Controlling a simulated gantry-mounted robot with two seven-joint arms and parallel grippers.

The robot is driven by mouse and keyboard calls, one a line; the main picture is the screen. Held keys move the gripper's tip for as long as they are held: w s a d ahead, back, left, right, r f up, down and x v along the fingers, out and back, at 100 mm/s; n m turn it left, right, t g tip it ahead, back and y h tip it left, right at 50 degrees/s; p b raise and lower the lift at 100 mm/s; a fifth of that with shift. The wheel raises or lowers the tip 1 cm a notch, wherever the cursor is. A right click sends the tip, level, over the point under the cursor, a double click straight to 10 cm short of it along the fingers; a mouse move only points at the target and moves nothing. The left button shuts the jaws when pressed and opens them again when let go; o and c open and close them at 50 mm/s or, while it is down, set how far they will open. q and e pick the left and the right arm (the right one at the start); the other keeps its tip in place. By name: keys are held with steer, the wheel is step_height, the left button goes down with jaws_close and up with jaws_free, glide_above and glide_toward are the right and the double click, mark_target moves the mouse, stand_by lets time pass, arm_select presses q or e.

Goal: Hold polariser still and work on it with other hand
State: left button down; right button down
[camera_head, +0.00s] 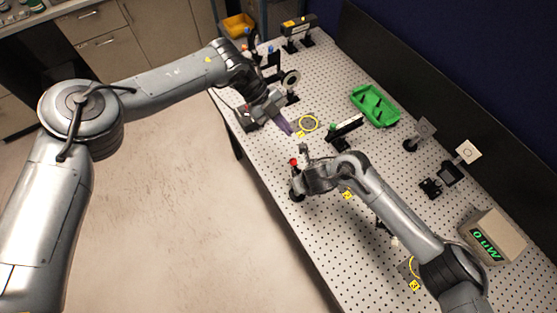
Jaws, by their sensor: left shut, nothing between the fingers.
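My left gripper (287,127) is shut and empty above the left edge of the perforated table, its purple-tinted fingers pointing down and right. A round ring-shaped mount (291,79) stands on a post just behind it and may be the polariser; I cannot tell for sure. My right gripper (303,160) is at the table's left edge, beside a dark post-mounted part with a red top (294,162). Whether it touches that part, and whether its fingers are open or shut, is too small to see.
A green tray (374,105) lies further back. A power meter (490,238) and a white square card (468,152) stand on the right. Several mounts stand at the far end.

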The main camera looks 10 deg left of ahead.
arm_select(q)
steer(key=d+r+n+t+h, duration=0.1)
steer(key=d+r+n+h, duration=0.2)
steer(key=n, duration=0.7)
steer(key=d+r+n+h, duration=0.1)
steer(key=d+n+h, duration=0.25)
steer(key=n, duration=0.65)
steer(key=a+f+n+t+h, duration=0.2)
steer(key=a+f+n+t, duration=0.2)
steer(key=a+n, duration=0.25)
steer(key=a+f+n+t+h, duration=0.2)
steer(key=a+f+n+t, duration=0.15)
steer(key=a+n, duration=0.35)
steer(key=s+a+f+t+y, duration=0.1)
steer(key=s+a+f+t, duration=0.15)
steer(key=a+f, duration=0.2)
steer(key=n, duration=0.2)
glide_toward(294, 164)
steer(key=w+d, duration=0.4)
steer(key=shift+w+y, duration=0.4)
steer(key=shift+y, duration=0.05)
